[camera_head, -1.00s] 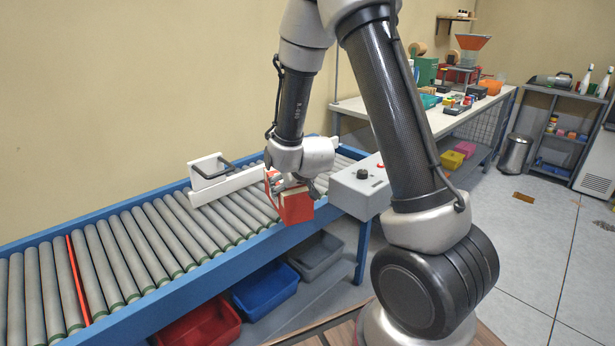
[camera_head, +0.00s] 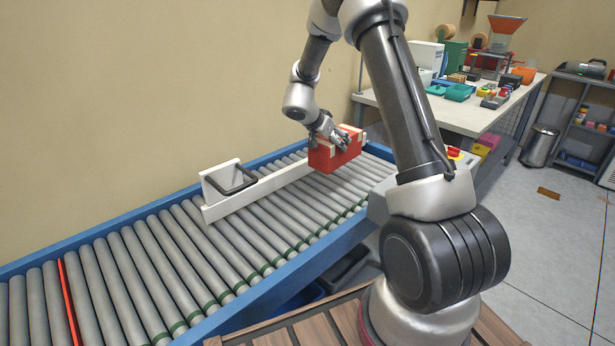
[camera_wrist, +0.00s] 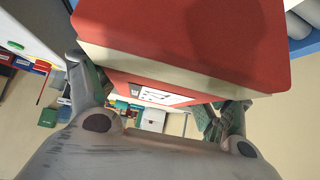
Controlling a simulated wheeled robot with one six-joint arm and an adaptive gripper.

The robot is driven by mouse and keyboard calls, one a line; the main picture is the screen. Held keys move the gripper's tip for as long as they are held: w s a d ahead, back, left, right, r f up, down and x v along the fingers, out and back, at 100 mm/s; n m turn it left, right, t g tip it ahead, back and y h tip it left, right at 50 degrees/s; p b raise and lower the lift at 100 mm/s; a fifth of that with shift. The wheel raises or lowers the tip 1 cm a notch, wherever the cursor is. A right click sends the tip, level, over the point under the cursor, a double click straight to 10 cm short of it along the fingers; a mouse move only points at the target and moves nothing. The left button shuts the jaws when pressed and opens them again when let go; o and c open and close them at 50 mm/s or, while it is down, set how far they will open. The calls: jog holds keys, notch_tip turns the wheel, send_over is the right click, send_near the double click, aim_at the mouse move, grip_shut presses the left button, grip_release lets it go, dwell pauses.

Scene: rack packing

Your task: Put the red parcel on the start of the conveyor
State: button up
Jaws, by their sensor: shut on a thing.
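The red parcel (camera_head: 336,155) with pale bands is in my gripper (camera_head: 330,136), over the far part of the conveyor (camera_head: 255,275) in the head view. In the wrist view the red parcel (camera_wrist: 190,35) fills the top, with a white label on its side, and the fingers of my gripper (camera_wrist: 165,108) stand at its left and right sides. I cannot tell whether the parcel's underside touches the rollers.
A white pusher bar with a black handle (camera_head: 238,180) lies across the rollers, its far end close to the parcel. The rollers left of it are bare. A workbench (camera_head: 455,117) with bins stands behind, a shelf (camera_head: 580,130) at the right.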

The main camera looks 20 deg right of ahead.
jog(key=shift+m+g, duration=0.3)
jog(key=shift+m, duration=0.1)
jog(key=f, duration=0.3)
jog(key=w+f, duration=0.1)
jog(key=f, duration=0.2)
jog(key=shift+w+f, duration=0.1)
jog(key=shift+w, duration=0.1)
jog(key=shift+f, duration=2)
jog(key=o, duration=1.4)
jog(key=shift+f, duration=0.15)
jog(key=shift+c, duration=0.2)
